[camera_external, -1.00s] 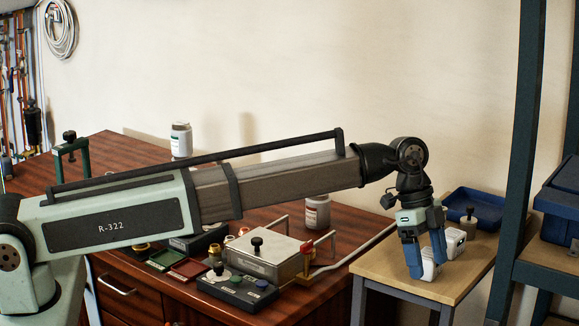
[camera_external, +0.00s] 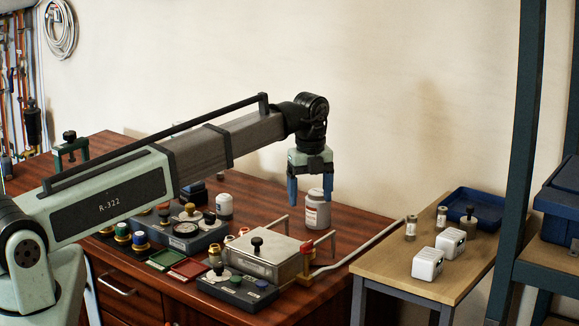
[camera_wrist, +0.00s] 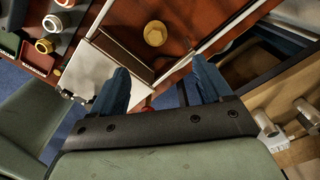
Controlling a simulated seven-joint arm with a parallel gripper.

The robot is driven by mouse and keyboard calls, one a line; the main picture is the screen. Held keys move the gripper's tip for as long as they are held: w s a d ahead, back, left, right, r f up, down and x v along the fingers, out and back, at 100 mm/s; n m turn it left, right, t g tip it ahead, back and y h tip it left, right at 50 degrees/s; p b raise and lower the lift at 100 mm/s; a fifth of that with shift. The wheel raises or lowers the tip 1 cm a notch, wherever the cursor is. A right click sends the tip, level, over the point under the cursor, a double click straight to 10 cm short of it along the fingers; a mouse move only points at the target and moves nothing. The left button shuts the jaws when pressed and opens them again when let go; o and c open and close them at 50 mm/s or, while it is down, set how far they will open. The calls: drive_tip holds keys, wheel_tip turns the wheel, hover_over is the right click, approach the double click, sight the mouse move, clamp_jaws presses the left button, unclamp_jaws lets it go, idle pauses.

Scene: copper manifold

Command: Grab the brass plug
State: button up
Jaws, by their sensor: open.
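My gripper (camera_external: 310,193) is open and empty. It points down above the dark red workbench, close to a white jar (camera_external: 318,216) behind the metal box. Small brass-coloured fittings stand at the left of the box; one brass piece (camera_external: 215,254) is at the front, and another (camera_external: 229,242) is behind it. I cannot tell which is the plug. In the wrist view the open fingers (camera_wrist: 160,68) have nothing between them. A gold many-sided top (camera_wrist: 155,33) shows beyond them, and brass fittings (camera_wrist: 43,46) are at the upper left.
The metal box (camera_external: 260,258) with a black knob stands beside a button panel (camera_external: 236,289). A pale pipe (camera_external: 360,245) runs along the bench's right. The side table (camera_external: 385,269) holds two white blocks (camera_external: 428,264), small cylinders and a blue tray (camera_external: 480,201). Gauges and knobs crowd the left.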

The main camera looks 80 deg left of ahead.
drive_tip(key=f, duration=0.8)
drive_tip(key=shift+s+a+f, duration=0.2)
drive_tip(key=shift+f, duration=0.1)
drive_tip(key=shift+s+d+f, duration=0.1)
drive_tip(key=shift+d+f, duration=0.1)
drive_tip(key=shift+f, duration=1.15)
drive_tip(key=shift+s+d+f, duration=0.1)
drive_tip(key=shift+d+f, duration=0.05)
drive_tip(key=shift+f, duration=1.15)
drive_tip(key=shift+c, duration=0.2)
drive_tip(key=c, duration=1.1)
drive_tip(key=shift+r, duration=0.15)
drive_tip(key=shift+c, duration=0.2)
